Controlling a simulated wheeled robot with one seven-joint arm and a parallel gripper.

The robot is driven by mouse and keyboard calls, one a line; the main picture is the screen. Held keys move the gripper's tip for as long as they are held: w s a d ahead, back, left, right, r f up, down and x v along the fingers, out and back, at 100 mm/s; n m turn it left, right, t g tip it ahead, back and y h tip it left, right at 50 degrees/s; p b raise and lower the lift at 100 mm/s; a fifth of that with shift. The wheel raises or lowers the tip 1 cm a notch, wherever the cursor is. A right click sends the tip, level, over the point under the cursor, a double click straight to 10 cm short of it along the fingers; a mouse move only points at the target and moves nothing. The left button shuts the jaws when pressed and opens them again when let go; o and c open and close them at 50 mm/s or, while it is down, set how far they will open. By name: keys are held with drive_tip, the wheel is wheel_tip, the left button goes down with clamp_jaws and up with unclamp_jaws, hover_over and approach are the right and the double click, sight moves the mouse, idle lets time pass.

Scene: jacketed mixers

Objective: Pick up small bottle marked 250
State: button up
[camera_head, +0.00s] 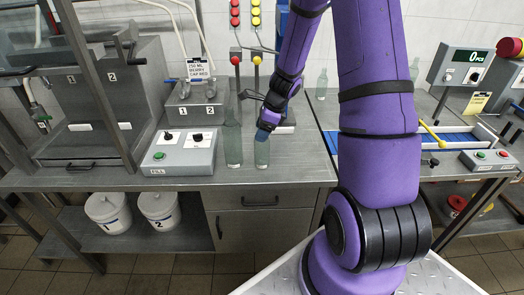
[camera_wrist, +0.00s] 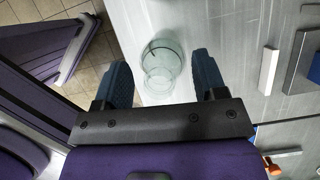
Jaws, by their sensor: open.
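A clear greenish glass bottle (camera_head: 262,152) stands upright on the metal counter, just below my gripper (camera_head: 268,124). A taller glass bottle (camera_head: 232,142) stands close to its left. No 250 mark can be read on either. In the wrist view, clear glass (camera_wrist: 163,62) shows as overlapping round outlines between and just beyond the two dark fingers of my gripper (camera_wrist: 163,78). The fingers are apart, with a gap on both sides of the glass. I cannot tell whether the outlines belong to one bottle or two.
A grey FILL control box (camera_head: 180,155) sits left of the bottles. Behind it is a station (camera_head: 195,105) with a label card. Another glass bottle (camera_head: 322,84) stands at the back right. Two white buckets (camera_head: 108,212) are on the lower shelf. The counter's front strip (camera_head: 280,172) is clear.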

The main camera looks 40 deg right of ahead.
clamp_jaws()
idle(0.3)
drive_tip(key=shift+r, duration=0.15)
